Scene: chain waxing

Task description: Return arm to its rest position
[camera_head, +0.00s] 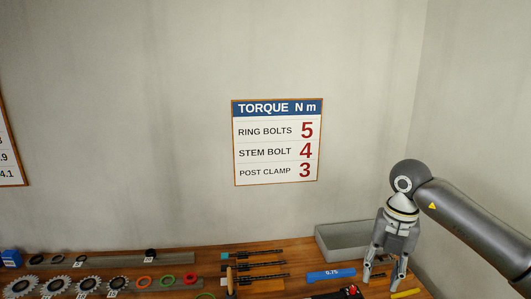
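My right gripper (381,284) hangs down at the right end of the wooden bench, its two fingers spread apart with nothing visible between them. A grey open bin (347,238) stands just left of and behind it. A blue tool marked 0.75 (331,274) lies to the left of the fingers. A yellow item (406,293) lies by the right fingertip. I cannot tell whether the fingertips touch the bench. My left arm and gripper are not in view.
The bench (208,256) runs along the wall. Sprockets (88,285), coloured rings (167,280) and dark chain-like pieces (262,266) lie on it. A torque sign (277,141) hangs on the wall. A side wall stands close on the right. The air above the bench's left and middle is free.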

